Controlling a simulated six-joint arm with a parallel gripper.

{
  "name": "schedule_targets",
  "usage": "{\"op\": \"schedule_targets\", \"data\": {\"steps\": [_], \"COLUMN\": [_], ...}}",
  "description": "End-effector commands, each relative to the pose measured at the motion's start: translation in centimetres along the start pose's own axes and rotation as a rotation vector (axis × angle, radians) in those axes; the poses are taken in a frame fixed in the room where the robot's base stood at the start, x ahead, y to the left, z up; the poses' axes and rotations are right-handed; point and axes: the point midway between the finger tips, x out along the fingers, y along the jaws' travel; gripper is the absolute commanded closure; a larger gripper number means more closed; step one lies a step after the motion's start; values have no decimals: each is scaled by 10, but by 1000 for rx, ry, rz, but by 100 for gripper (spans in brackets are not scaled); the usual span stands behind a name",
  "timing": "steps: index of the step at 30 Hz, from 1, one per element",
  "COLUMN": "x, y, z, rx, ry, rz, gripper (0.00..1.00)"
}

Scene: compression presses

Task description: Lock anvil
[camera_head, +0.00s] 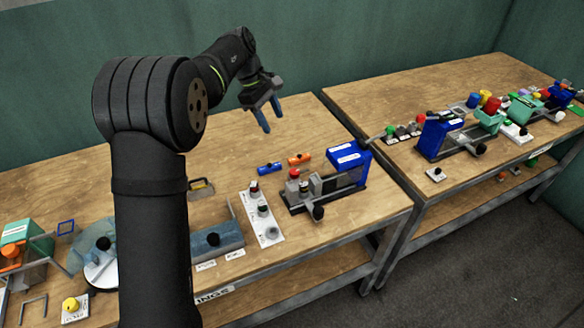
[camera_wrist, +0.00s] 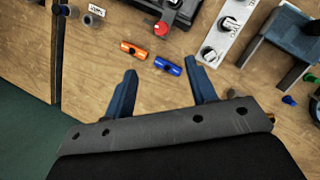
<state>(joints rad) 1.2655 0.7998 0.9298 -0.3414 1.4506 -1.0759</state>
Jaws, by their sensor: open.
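The compression press (camera_head: 350,163) stands near the front right of the near bench, with a blue housing, a dark base rail and grey blocks (camera_head: 315,184) on it. One of these blocks may be the anvil; I cannot tell which. A black knob (camera_head: 318,212) sticks out at the front of the rail. In the wrist view, only part of the press (camera_wrist: 182,10) shows at the top edge, with a red button. My gripper (camera_head: 272,124) is open and empty, above the bench behind and left of the press. Its two blue fingers also show in the wrist view (camera_wrist: 160,66).
An orange cylinder (camera_head: 300,158) and a blue cylinder (camera_head: 269,168) lie on the bench behind the press. A white button panel (camera_head: 255,222) lies left of it. Another press (camera_head: 440,137) stands on the right bench. Bare wood lies at the back.

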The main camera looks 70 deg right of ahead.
Motion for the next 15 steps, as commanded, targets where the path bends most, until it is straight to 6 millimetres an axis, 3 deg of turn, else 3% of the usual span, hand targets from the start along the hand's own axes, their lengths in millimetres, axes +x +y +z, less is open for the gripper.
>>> {"op": "schedule_targets", "data": {"steps": [6, 11, 15], "x": [26, 34, 52], "y": [10, 11, 9], "z": [-19, -21, -19], "rx": [-135, -159, -158], "ry": [-57, -67, -67], "rz": [-58, -68, -70], "gripper": [48, 48, 48]}}
